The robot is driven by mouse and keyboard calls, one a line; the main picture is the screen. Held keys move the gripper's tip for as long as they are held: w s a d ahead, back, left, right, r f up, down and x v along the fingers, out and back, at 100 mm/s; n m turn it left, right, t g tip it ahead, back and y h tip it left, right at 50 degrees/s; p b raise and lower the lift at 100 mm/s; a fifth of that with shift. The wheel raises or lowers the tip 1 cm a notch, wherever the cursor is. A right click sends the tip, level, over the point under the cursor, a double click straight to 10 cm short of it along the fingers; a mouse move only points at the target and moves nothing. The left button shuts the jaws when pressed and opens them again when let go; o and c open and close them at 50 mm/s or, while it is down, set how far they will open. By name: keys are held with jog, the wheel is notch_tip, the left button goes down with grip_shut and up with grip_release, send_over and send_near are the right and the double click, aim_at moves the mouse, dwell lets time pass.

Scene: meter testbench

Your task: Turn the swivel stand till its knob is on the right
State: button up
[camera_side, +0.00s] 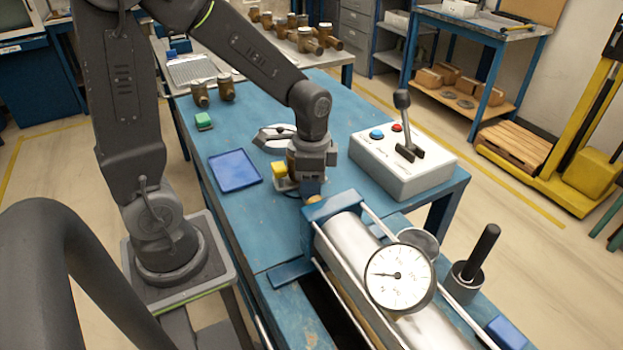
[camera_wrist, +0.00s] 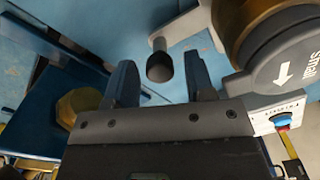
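In the wrist view, a short dark knob (camera_wrist: 160,66) stands on a light grey arm (camera_wrist: 180,27) of the swivel stand. The stand carries a brass meter body (camera_wrist: 236,18) with a grey cap (camera_wrist: 290,62) marked "small" and an arrow. My gripper (camera_wrist: 160,80) is open, with its two fingers apart. The knob shows in the gap between them, near the tips; I cannot tell if either touches it. In the side view my gripper (camera_side: 311,188) points down at the bench, and the knob cannot be made out there.
A clamp bench with a steel cylinder (camera_side: 345,240) and dial gauge (camera_side: 399,275) stands close in front. A control box (camera_side: 400,172) with an upright lever stands to the right.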

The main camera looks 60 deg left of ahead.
grip_shut()
dwell(0.3)
jog(key=shift+w+n, duration=0.65)
jog(key=shift+n, duration=0.35)
jog(key=shift+o, duration=0.7)
grip_release()
jog(key=shift+r, duration=0.1)
